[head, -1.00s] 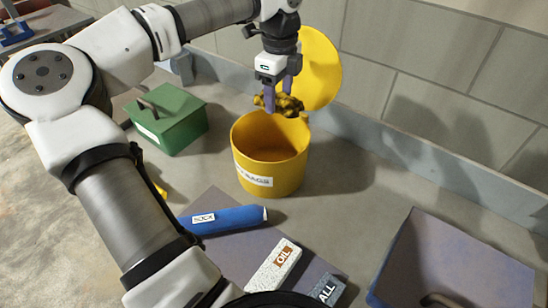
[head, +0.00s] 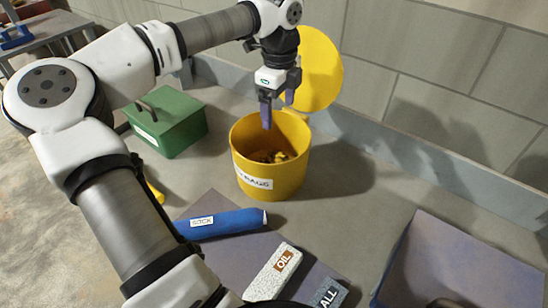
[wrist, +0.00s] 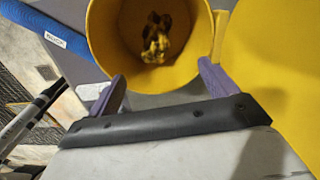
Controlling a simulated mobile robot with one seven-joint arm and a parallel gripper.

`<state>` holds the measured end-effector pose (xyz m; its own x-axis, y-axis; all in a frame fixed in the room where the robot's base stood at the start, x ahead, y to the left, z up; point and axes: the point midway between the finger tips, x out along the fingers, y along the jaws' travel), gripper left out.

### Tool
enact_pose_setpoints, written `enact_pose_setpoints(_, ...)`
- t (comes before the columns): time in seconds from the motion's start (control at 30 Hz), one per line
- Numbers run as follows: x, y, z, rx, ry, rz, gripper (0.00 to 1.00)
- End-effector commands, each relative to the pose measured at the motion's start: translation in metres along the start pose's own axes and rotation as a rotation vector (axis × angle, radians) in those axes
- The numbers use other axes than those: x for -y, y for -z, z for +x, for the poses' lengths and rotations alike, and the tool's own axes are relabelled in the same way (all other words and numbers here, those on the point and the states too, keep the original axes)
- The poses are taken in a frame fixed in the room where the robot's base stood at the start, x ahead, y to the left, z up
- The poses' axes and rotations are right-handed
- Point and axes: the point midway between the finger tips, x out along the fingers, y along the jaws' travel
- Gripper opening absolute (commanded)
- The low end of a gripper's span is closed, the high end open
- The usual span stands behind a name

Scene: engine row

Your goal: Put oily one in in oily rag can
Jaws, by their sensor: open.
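The oily rag can (head: 268,175) is a yellow round bin standing upright on the bench, its yellow lid (head: 318,68) raised behind it. A crumpled brownish-yellow rag (head: 270,157) lies down inside the can; it also shows at the bottom of the can in the wrist view (wrist: 156,38). My gripper (head: 278,110) is above the can's back rim, with its purple fingers spread and nothing between them. In the wrist view, my gripper (wrist: 162,90) has its fingers wide apart, and the can opening (wrist: 110,40) is beyond them.
A green lidded box (head: 168,122) stands left of the can. A blue roll labelled SOCK (head: 222,222), a white block labelled OIL (head: 272,272) and a grey piece labelled ALL (head: 328,293) lie in front. A purple-grey bin (head: 455,250) stands at the right. The wall is close behind.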

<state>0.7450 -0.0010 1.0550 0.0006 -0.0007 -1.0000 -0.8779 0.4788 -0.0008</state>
Motion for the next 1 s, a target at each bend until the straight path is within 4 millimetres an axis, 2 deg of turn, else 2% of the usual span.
enact_pose_setpoints(0.13, 0.0, 0.0, -0.006, 0.001, 0.0, -0.001, 0.85)
enact_pose_setpoints(0.27, 0.001, 0.0, -0.025, 0.003, 0.003, -0.001, 0.85)
enact_pose_setpoints(0.5, 0.001, 0.0, -0.081, 0.003, 0.003, -0.002, 0.85)
enact_pose_setpoints(0.7, 0.001, 0.0, -0.119, 0.0, 0.003, 0.0, 0.85)
enact_pose_setpoints(0.83, 0.001, 0.001, -0.133, -0.001, 0.001, 0.001, 0.85)
enact_pose_setpoints(1.0, 0.0, 0.0, -0.139, -0.001, 0.001, 0.0, 0.85)
